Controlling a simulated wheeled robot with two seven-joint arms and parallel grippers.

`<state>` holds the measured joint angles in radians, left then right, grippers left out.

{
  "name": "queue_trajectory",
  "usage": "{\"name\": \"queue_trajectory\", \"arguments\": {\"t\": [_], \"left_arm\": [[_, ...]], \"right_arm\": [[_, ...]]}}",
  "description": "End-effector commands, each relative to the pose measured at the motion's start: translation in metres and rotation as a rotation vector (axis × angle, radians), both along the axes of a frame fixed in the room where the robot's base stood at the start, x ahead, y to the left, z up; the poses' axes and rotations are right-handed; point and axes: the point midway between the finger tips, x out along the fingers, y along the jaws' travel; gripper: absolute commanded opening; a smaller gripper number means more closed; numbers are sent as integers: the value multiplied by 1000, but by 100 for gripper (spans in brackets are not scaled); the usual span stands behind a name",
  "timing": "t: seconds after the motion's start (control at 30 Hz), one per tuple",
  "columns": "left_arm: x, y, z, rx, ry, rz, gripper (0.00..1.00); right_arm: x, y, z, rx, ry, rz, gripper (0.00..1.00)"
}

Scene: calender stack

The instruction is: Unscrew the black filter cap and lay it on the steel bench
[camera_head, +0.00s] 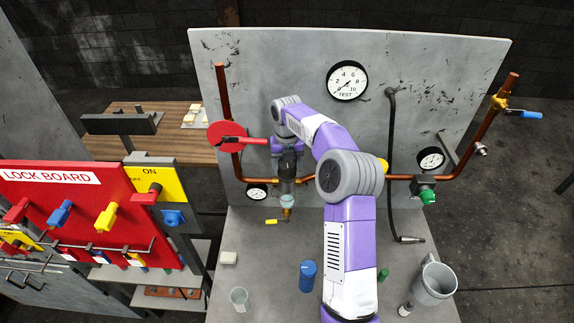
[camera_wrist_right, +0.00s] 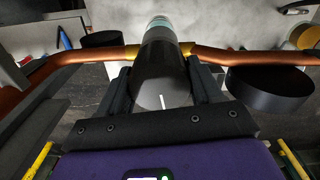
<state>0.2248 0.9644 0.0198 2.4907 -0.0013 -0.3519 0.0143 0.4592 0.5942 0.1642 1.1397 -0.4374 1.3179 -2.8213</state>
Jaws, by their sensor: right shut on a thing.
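The black filter cap (camera_wrist_right: 163,78) is a dark cylinder with a white line on it, in the middle of the right wrist view. My right gripper (camera_wrist_right: 161,82) is shut on it, one finger on each side. In the head view the gripper (camera_head: 288,150) is above the dark filter (camera_head: 287,185) on the copper pipe. The cap is in line with the filter; I cannot tell whether its thread is loose. A pale clear bowl (camera_head: 287,201) hangs below. The steel bench (camera_head: 258,285) is grey and lies under the pipe. My left gripper is out of view.
A red disc (camera_head: 226,137) is close left of the filter. The bench's front left has free room between items.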

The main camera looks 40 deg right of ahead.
Motion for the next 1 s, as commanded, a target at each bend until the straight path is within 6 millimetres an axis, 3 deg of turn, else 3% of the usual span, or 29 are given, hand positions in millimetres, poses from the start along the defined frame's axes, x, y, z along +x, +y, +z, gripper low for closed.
{"name": "queue_trajectory", "arguments": {"t": [0.37,0.57,0.6,0.77,1.0], "left_arm": [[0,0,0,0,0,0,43],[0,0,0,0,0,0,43],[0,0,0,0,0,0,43],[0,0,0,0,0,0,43],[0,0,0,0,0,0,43]], "right_arm": [[-2,1,-4,6,9,183,38],[-2,1,-4,6,9,191,38],[-2,1,-4,6,9,190,69],[-1,1,-3,4,7,189,94],[-1,0,-1,2,4,188,95]]}}
